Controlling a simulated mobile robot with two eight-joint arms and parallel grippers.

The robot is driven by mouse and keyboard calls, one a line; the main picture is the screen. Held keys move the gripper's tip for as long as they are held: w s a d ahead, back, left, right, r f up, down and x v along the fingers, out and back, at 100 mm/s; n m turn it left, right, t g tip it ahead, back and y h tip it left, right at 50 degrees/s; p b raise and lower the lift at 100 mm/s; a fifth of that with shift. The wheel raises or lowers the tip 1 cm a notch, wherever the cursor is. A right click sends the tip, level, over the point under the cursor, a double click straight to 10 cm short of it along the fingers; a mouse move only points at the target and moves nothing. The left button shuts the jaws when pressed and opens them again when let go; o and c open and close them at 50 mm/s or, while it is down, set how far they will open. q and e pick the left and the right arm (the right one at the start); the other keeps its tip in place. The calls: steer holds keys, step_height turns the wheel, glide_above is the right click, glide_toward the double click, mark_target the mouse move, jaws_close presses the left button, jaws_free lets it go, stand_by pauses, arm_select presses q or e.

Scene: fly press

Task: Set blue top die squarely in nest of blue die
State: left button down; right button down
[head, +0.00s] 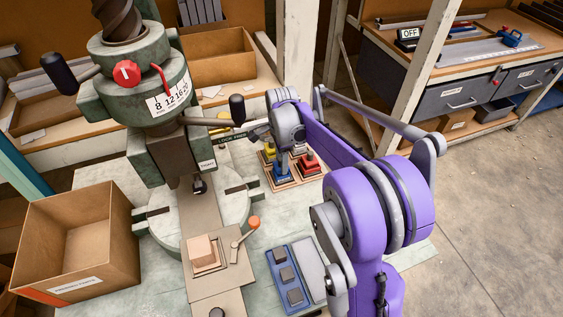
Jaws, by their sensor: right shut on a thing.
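My right gripper (282,158) reaches down over the wooden rack of coloured dies behind the press's right side. It is shut on a small blue piece, which I take to be the blue top die (283,171). The blue piece is low over the rack, at its front left. Whether it sits in the nest of the blue die or just above it I cannot tell, as the parts are small and overlap. A red die (308,163) stands right of it and a yellow die (269,151) behind it. My left gripper is not in view.
The green fly press (145,90) with its handled bar stands left of the rack. A sliding plate with a copper-coloured block (202,252) lies in front. A blue tray (274,264) with grey blocks is nearer me. A cardboard box (80,245) stands at left.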

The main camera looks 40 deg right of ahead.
steer(key=shift+f, duration=0.35)
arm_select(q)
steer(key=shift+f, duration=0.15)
arm_select(e)
steer(key=shift+f, duration=0.15)
steer(key=shift+c, duration=1.2)
jaws_free()
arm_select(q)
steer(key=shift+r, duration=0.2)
arm_select(e)
steer(key=shift+r, duration=0.3)
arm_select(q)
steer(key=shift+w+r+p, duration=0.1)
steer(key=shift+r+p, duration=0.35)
arm_select(e)
step_height(320, 180, up, 12)
steer(key=shift+f, duration=0.15)
steer(key=shift+s, duration=0.1)
